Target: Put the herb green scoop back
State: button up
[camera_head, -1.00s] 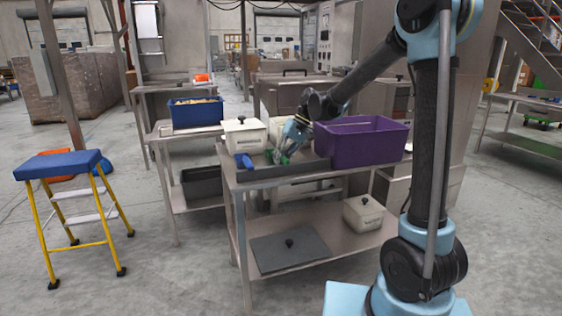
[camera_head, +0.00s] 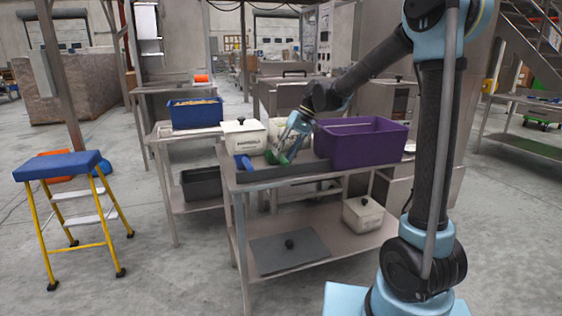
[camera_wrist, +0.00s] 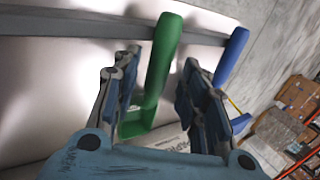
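The herb green scoop (camera_head: 275,157) is at the front edge of the near steel table, beside the blue scoop (camera_head: 243,162). In the wrist view the green scoop's handle (camera_wrist: 161,52) stands between the fingers of my gripper (camera_wrist: 158,68), nearer the left finger, with a gap to the right finger. The blue scoop's handle (camera_wrist: 232,55) is outside the right finger. In the head view my gripper (camera_head: 287,148) points down at the green scoop and partly hides it. My gripper is open; no firm hold shows.
A purple bin (camera_head: 362,146) stands close on the right of my gripper. A white lidded tub (camera_head: 244,137) is to the left. A grey rail (camera_head: 283,172) runs along the table front. A blue bin (camera_head: 196,113) sits on the table behind. A step stool (camera_head: 62,164) stands left.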

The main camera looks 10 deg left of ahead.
jog(key=v, duration=0.8)
jog(key=shift+d, duration=0.2)
jog(key=s+d+f+m+t+h, duration=0.1)
jog(key=s+d+f, duration=0.2)
jog(key=s+d, duration=0.45)
jog(key=s+d+f+m+t+h, duration=0.1)
jog(key=s+d+f+m+t, duration=0.3)
jog(key=d, duration=0.7)
jog(key=s+d+f+n+g+h, duration=0.1)
jog(key=s+d+f, duration=0.1)
jog(key=s+d, duration=0.6)
jog(key=s+d+f+m+t+h, duration=0.1)
jog(key=s+d+f+m+h, duration=0.1)
jog(key=s+d+f, duration=0.5)
notch_tip(320, 180, down, 3)
jog(key=shift+d+f, duration=0.1)
jog(key=shift+d, duration=0.7)
